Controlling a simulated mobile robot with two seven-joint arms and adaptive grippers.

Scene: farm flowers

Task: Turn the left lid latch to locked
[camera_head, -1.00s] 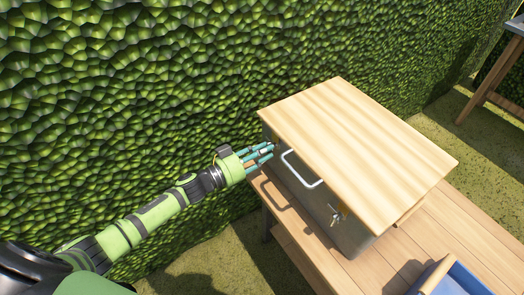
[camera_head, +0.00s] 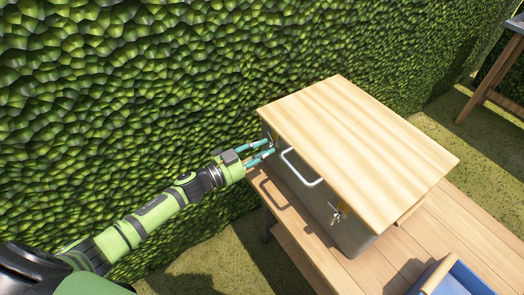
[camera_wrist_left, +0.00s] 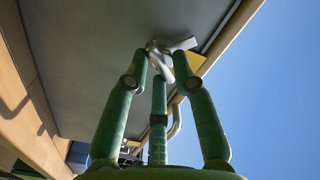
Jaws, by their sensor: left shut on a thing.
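The box (camera_head: 325,211) has a grey front and a pale wooden lid (camera_head: 360,150), which is down. My left gripper (camera_head: 270,147) is at the left end of the box front, just under the lid's edge. In the left wrist view its fingers (camera_wrist_left: 163,60) are closed around the small metal left latch (camera_wrist_left: 182,46). The fingertips hide part of the latch, and its exact angle is hard to tell. In the head view the left latch is mostly hidden by the fingers. The right latch (camera_head: 337,213) shows on the front near the right end. My right gripper is out of view.
A white bar handle (camera_head: 301,168) stands out from the box front between the latches, close to my left fingers. The box stands on a wooden table (camera_head: 440,235). A blue crate (camera_head: 458,278) is at the front right. A green hedge (camera_head: 130,90) rises behind.

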